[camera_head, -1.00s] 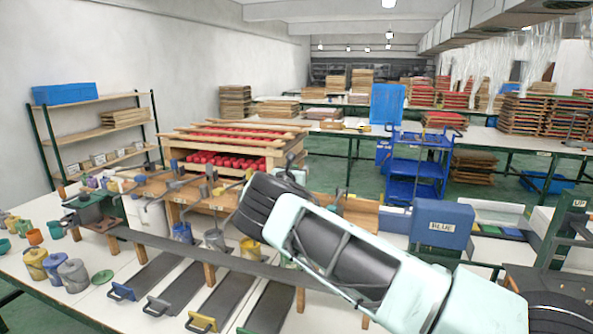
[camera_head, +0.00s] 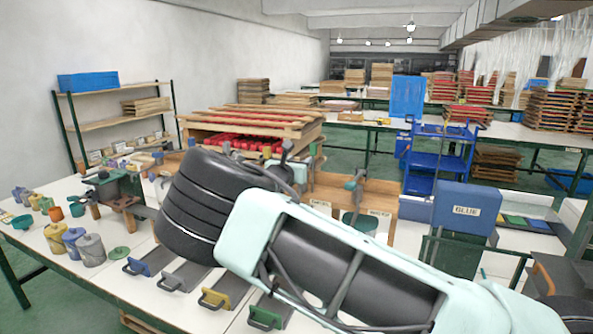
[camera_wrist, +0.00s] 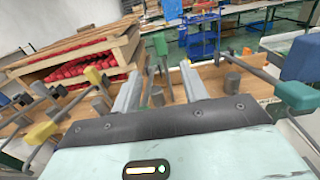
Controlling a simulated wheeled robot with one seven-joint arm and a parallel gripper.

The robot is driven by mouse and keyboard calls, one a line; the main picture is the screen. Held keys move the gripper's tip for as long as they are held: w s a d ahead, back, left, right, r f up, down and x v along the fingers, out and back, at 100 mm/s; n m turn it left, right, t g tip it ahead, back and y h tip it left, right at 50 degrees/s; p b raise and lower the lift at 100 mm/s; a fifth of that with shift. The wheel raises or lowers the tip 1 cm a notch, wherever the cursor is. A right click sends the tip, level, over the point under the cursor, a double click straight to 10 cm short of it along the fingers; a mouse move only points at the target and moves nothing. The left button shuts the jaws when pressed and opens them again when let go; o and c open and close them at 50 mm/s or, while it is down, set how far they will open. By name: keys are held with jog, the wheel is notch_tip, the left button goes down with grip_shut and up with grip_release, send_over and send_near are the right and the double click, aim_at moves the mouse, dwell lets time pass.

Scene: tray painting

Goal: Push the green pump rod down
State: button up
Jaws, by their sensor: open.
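The green pump rod appears in the wrist view as a dark lever with a green end block (camera_wrist: 295,95), right of my gripper (camera_wrist: 160,72). My gripper's two pale fingers are apart, with no object held between them. The green block is outside the right finger and not touching it. A grey rod and knob (camera_wrist: 157,97) show between and beyond the fingers.
A yellow-ended lever (camera_wrist: 40,133) is at the left in the wrist view. A rack of red pieces (camera_head: 250,118) stands behind the pumps. Handled trays, one with a green handle (camera_head: 265,318), lie in front. A blue GLUE box (camera_head: 467,210) is at the right.

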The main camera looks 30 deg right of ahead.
jog(key=shift+s+a, duration=0.45)
